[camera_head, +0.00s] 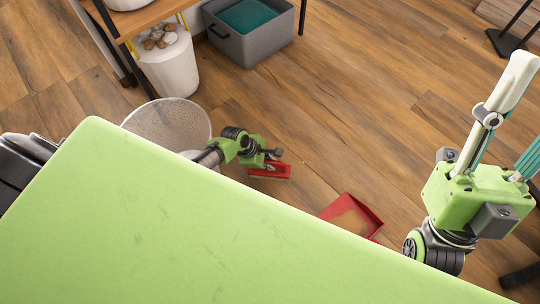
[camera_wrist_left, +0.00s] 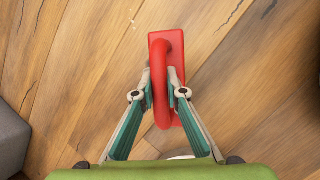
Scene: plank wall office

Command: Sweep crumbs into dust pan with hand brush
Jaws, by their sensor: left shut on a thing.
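My left gripper (camera_head: 266,163) is shut on the red handle of a hand brush (camera_head: 270,171), low over the floor beyond the green surface. In the left wrist view, the handle of the brush (camera_wrist_left: 162,80) lies between the fingertips; its bristles are hidden. A red dust pan (camera_head: 353,214) lies on the floor to the right of the brush, partly hidden by the green edge. Tiny pale specks (camera_wrist_left: 133,22), possibly crumbs, show on the floor ahead of the brush. My right gripper (camera_head: 517,108) is raised at the right, fingers apart and empty, partly out of frame.
A wire-mesh bin (camera_head: 168,122) stands left of my left gripper. A white container (camera_head: 168,64) and a grey crate (camera_head: 247,35) stand by a wooden table (camera_head: 140,18). Dark stand legs (camera_head: 508,40) are at the upper right. The middle plank floor is clear.

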